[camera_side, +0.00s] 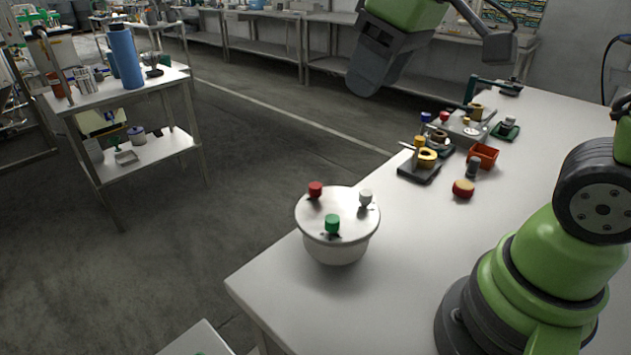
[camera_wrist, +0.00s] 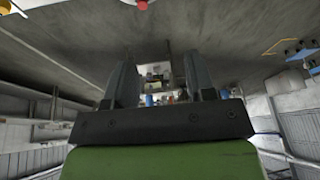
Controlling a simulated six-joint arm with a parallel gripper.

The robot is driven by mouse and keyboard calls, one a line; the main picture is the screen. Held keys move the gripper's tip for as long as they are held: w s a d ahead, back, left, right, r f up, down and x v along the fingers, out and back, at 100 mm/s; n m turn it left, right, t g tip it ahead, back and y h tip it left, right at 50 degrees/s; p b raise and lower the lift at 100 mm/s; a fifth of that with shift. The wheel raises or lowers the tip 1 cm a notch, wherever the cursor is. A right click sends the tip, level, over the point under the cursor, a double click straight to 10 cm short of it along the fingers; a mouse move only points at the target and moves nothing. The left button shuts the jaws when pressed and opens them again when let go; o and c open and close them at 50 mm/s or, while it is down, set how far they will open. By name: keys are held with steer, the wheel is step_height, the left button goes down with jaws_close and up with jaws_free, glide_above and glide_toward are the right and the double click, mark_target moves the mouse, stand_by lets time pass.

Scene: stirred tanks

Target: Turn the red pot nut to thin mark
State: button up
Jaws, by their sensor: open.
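The pot (camera_side: 338,246) is a white round vessel with a flat metal lid, standing near the left front corner of the table. On its lid are the red pot nut (camera_side: 315,189) at the back left, a white nut (camera_side: 365,197) at the right and a green nut (camera_side: 332,223) at the front. My gripper (camera_side: 366,82) is high above and behind the pot, well apart from it. In the wrist view its two fingers (camera_wrist: 161,78) are spread with nothing between them. A red spot shows at that view's top edge, too cut off to identify. The thin mark cannot be made out.
On the table (camera_side: 420,270) behind the pot are a red-and-yellow round part (camera_side: 463,188), an orange bin (camera_side: 483,155) and a black block with yellow parts (camera_side: 419,172). A cart (camera_side: 140,92) with a blue bottle stands at left. The table around the pot is clear.

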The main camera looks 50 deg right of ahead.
steer(key=w+f+n+g, duration=0.2)
steer(key=w+f+n, duration=0.15)
steer(key=w, duration=0.25)
steer(key=n+g+h, duration=0.1)
steer(key=n+g, duration=0.1)
steer(key=n, duration=0.2)
glide_toward(316, 185)
steer(key=shift+a, duration=0.15)
step_height(316, 185, down, 9)
steer(key=shift+f, duration=0.2)
steer(key=shift+m, duration=0.25)
steer(key=c, duration=0.9)
